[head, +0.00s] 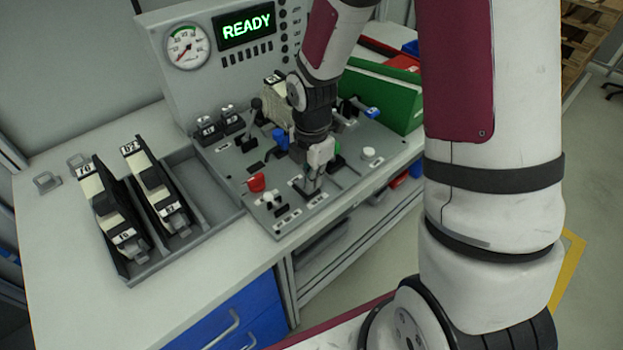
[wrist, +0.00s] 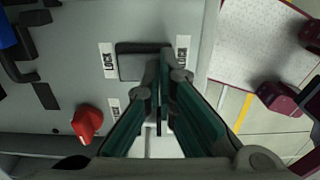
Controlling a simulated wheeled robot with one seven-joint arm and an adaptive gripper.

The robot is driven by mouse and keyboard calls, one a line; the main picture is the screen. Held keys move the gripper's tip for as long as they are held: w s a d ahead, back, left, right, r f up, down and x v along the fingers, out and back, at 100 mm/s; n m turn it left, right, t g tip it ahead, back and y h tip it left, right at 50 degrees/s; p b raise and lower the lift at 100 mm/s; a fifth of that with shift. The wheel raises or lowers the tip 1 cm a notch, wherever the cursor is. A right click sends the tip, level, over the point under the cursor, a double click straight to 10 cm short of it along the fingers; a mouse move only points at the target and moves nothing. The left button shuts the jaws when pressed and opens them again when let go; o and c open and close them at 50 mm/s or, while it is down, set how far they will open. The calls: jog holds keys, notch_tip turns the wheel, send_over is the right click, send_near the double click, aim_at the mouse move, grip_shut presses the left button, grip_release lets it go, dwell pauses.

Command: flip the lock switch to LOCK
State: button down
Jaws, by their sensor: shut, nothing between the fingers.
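My gripper (head: 313,188) is shut and empty, pointing down over the front part of the control panel (head: 232,165). In the wrist view my gripper (wrist: 165,62) has its fingertips together at the right part of a dark rectangular switch plate (wrist: 130,66). A white LOCK label (wrist: 108,60) lies left of that plate, and another white label (wrist: 182,50) lies right of it, partly covered by the fingers. The lock switch's lever is not clearly visible; my fingers hide that spot. I cannot tell whether the fingertips touch it.
A red knob (head: 256,183) stands left of my gripper; it also shows in the wrist view (wrist: 87,122). A blue-handled control (head: 280,140) and a white button (head: 368,153) are close by. A gauge (head: 187,47) and a READY display (head: 246,27) are behind. A green bin (head: 385,95) stands right.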

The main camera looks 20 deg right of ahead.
dwell(0.3)
jog(key=shift+s+f, duration=0.1)
jog(key=shift+f, duration=0.25)
jog(key=shift+w+a+r, duration=0.2)
jog(key=shift+w+r, duration=0.15)
jog(key=shift+w, duration=0.35)
